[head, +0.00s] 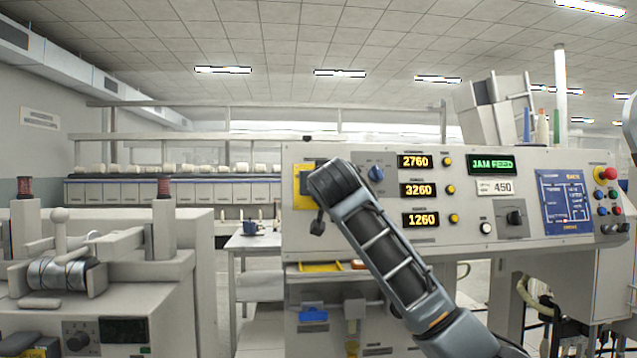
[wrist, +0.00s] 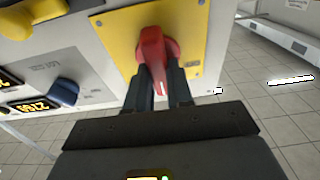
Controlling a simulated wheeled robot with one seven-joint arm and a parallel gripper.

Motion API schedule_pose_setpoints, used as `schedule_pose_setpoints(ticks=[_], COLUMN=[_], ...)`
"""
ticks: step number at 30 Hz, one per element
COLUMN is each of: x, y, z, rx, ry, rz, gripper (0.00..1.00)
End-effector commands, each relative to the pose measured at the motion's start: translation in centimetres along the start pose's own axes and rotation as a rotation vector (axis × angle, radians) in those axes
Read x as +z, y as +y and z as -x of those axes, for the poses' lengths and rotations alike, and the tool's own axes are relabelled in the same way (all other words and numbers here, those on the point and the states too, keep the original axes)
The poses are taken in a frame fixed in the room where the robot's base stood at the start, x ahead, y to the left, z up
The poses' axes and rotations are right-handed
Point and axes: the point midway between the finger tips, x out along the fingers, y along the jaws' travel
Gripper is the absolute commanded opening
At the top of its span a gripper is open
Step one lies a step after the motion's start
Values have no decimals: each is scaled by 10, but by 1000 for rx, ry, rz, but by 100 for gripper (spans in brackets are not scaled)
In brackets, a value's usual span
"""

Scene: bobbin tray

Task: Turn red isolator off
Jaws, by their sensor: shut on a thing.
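The red isolator (wrist: 153,50) is a red rotary handle on a yellow plate (wrist: 114,33), seen in the wrist view. Its grip points toward my gripper. My gripper (wrist: 158,88) has its two dark fingers on either side of the red handle and is shut on it. In the head view the yellow plate (head: 298,190) shows at the left end of the grey control panel (head: 400,245). My arm covers the red handle and the fingertips there.
A blue knob (head: 376,174) sits just right of the isolator. Amber displays, yellow buttons and a black knob (head: 514,217) lie further right. A red emergency button (head: 607,174) is at the far right. A grey winding machine (head: 110,290) stands at the left.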

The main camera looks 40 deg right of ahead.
Motion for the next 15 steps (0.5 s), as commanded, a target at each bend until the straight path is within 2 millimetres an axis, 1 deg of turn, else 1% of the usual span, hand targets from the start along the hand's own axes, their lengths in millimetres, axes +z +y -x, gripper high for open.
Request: schedule_pose_setpoints(ticks=[8, 15], x=[0, -1], y=[0, 0], z=[0, 0], rx=[-4, -28], ry=[-1, -2], rz=[15, 107], gripper=[0, 0])
